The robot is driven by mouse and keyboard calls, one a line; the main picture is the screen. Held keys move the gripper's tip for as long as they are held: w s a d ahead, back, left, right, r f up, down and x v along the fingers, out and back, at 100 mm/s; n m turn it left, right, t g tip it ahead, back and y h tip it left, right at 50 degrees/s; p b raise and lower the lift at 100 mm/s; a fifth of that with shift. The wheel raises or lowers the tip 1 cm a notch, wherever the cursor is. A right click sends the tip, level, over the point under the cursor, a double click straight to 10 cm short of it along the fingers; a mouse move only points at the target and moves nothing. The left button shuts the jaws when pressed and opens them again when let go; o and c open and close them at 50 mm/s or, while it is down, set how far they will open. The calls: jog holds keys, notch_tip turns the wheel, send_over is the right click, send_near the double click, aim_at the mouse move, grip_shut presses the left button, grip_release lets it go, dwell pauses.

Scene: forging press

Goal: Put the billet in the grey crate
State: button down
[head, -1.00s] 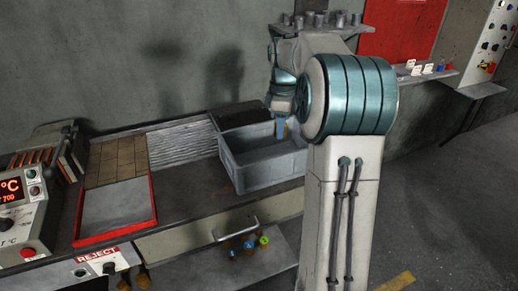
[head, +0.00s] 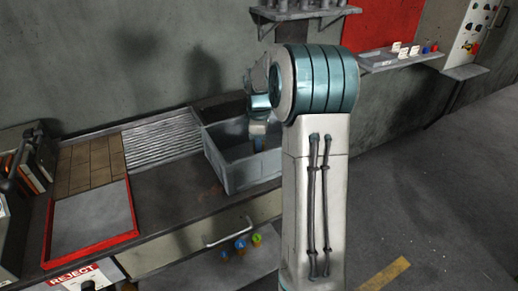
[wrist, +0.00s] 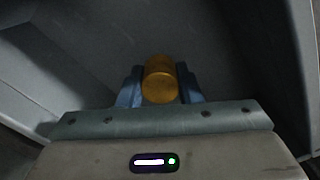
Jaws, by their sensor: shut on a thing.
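The billet (wrist: 159,80) is a short golden-brown cylinder in the wrist view, between the two blue fingers of my gripper (wrist: 160,90). My gripper is shut on it. Grey walls and a dark grey floor of the crate surround the billet in that view. In the head view the grey crate (head: 238,178) stands on the bench, and my gripper (head: 259,146) points down inside its opening. My arm hides the crate's right part, and the billet cannot be made out there. I cannot tell whether the billet touches the crate floor.
A red-framed grey tray (head: 92,222), brown tiles (head: 90,165) and a ribbed grey plate (head: 162,139) lie left of the crate. A shelf (head: 305,12) with grey cylinders hangs on the wall above. A drawer handle (head: 230,236) juts from the bench front.

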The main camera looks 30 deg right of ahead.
jog(key=shift+f, duration=0.95)
jog(key=c, duration=1)
grip_release()
jog(key=shift+f, duration=0.15)
